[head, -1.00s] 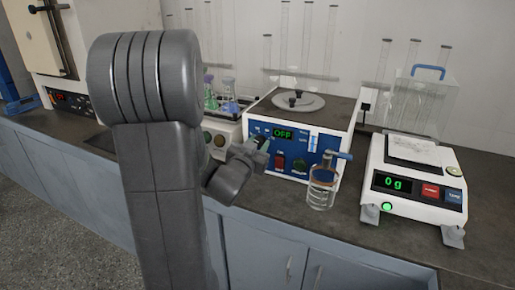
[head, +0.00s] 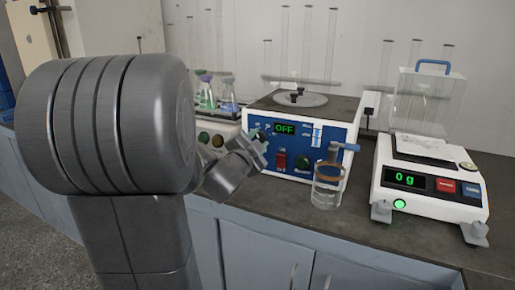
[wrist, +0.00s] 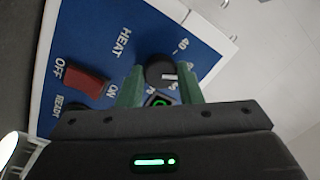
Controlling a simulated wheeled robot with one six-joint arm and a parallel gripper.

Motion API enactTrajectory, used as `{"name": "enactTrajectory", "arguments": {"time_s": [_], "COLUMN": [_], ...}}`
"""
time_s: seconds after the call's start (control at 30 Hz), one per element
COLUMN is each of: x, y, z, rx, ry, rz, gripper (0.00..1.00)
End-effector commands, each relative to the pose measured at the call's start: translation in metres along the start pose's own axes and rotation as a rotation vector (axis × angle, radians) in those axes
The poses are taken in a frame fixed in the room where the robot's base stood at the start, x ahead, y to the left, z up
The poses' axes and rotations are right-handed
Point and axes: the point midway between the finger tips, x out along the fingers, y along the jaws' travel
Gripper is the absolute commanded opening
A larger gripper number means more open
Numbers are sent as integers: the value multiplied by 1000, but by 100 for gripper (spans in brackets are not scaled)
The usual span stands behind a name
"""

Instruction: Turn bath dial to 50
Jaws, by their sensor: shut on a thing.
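The bath (head: 345,110) is a white box with a blue front panel (head: 325,165) and a green display (head: 285,128) reading OFF. In the wrist view, the bath dial (wrist: 160,68) is a round black knob with a short white pointer mark. A printed 40 (wrist: 182,46) shows beyond the knob; other scale marks are partly hidden. My gripper (wrist: 159,76) has its green fingers on either side of the knob and is shut on it. In the head view, my gripper (head: 262,143) is at the panel's left part and hides the dial.
A red HEAT switch (wrist: 88,83) lies beside the dial. A balance (head: 430,185) reading 0 g stands to the right. Flasks (head: 206,92) stand behind on the left.

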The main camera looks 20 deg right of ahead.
Motion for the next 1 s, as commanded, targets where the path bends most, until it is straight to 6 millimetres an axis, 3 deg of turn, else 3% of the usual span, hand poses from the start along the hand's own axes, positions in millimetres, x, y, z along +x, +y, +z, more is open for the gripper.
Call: {"name": "enactTrajectory", "arguments": {"time_s": [0.67, 0.7, 0.77, 0.8, 1.0], "x": [0, 0, 0, 0, 0], "y": [0, 0, 0, 0, 0], "z": [0, 0, 0, 0, 0], "rx": [63, 62, 62, 62, 62], "ry": [4, 4, 4, 4, 4], "rz": [1, 1, 1, 1, 0], "gripper": [9, 38, 50, 54, 54]}}
